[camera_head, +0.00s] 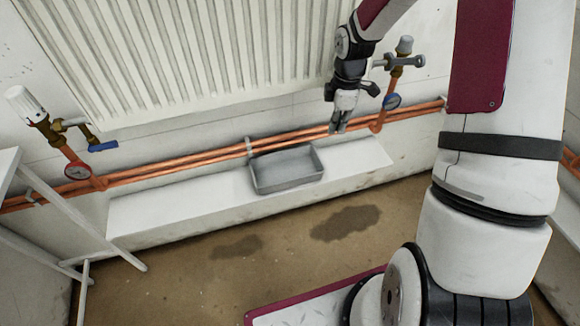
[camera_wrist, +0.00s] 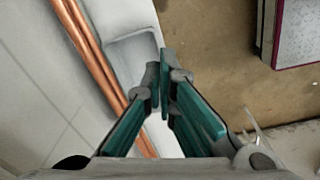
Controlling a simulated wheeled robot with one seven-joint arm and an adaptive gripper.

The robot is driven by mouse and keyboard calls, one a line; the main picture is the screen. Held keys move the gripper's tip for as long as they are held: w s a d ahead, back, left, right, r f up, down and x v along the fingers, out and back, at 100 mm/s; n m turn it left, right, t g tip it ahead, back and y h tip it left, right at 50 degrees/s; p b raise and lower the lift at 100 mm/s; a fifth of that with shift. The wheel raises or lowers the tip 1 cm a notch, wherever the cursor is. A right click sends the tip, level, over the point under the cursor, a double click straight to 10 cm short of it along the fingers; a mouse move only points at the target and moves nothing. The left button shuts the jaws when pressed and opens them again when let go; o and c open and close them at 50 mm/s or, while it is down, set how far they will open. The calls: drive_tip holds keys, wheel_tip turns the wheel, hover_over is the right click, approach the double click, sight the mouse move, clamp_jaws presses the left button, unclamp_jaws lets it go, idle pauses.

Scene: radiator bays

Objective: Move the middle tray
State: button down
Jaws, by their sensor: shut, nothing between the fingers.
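One grey metal tray (camera_head: 287,169) is in view. It sits on a white ledge (camera_head: 165,205) under the radiator, close against the copper pipes, and looks empty. No other tray shows, so I cannot tell it apart as the middle one. My gripper (camera_head: 338,128) hangs above the ledge to the right of the tray, fingers pointing down, apart from it. In the wrist view my gripper (camera_wrist: 164,55) has its teal-padded fingers shut with nothing between them. The tray (camera_wrist: 132,50) shows there just beyond the fingertips, partly hidden by them.
Copper pipes (camera_head: 215,155) run along the wall behind the tray. Valves with gauges stand at the left (camera_head: 55,135) and right (camera_head: 397,75). A white radiator (camera_head: 200,50) hangs above. A white-legged stand (camera_head: 75,225) is at the left. Brown floor (camera_head: 290,240) with dark stains lies open in front.

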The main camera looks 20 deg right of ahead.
drive_tip(key=f+n+b, duration=0.1)
drive_tip(key=f, duration=0.5)
drive_tip(key=w+f+n+y+b, duration=0.1)
drive_tip(key=f+b, duration=0.1)
drive_tip(key=f, duration=0.4)
drive_tip(key=w+f+n+b, duration=0.1)
drive_tip(key=f, duration=0.6)
drive_tip(key=shift+w+d+y, duration=0.25)
drive_tip(key=shift+d+y, duration=0.1)
drive_tip(key=shift+y, duration=0.05)
drive_tip(key=a+b, duration=0.2)
drive_tip(key=a, duration=0.9)
drive_tip(key=shift+a, duration=0.1)
drive_tip(key=shift+a+f, duration=0.1)
drive_tip(key=shift+a, duration=0.15)
drive_tip(key=shift+d+f+b, duration=0.1)
drive_tip(key=shift+f+b, duration=0.25)
drive_tip(key=shift+b, duration=0.1)
drive_tip(key=shift+s+f, duration=0.1)
drive_tip(key=shift+f, duration=0.15)
